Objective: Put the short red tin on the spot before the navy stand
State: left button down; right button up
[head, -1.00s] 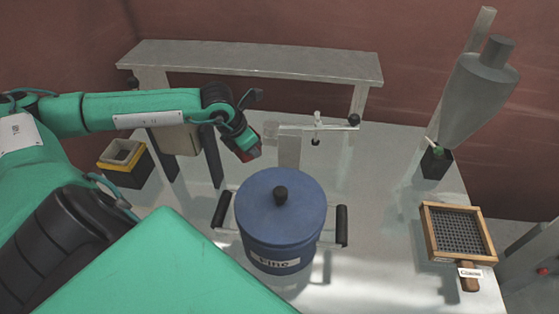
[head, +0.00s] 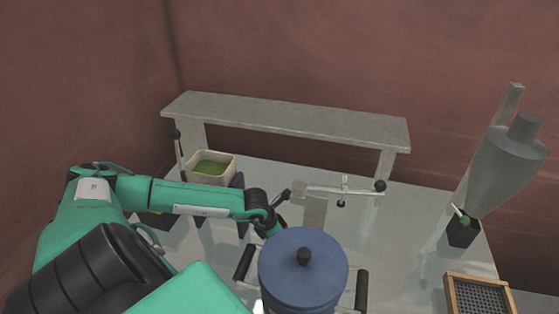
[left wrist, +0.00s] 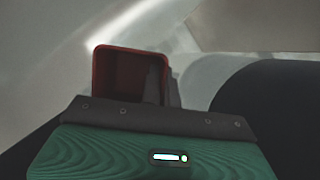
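The short red tin (left wrist: 130,75) shows in the left wrist view, its open mouth towards the camera and its inside dark. It sits at the tip of my left gripper, with a dark finger along its right side; the other finger is hidden. My right gripper is out of view.
A cream bin of green powder (head: 211,168) stands behind my left arm. A pale stand with a crossbar (head: 335,191) is beyond the pot. A grey shelf (head: 285,121) spans the back. A grey hopper (head: 505,170) and wood-framed sieve (head: 480,296) are at the right.

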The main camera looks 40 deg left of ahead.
pick_arm(q)
jog(key=c, duration=2.1)
grip_release()
jog(key=shift+f+b, duration=0.2)
jog(key=shift+b, duration=0.1)
jog(key=o, duration=0.4)
jog(key=shift+r, duration=0.15)
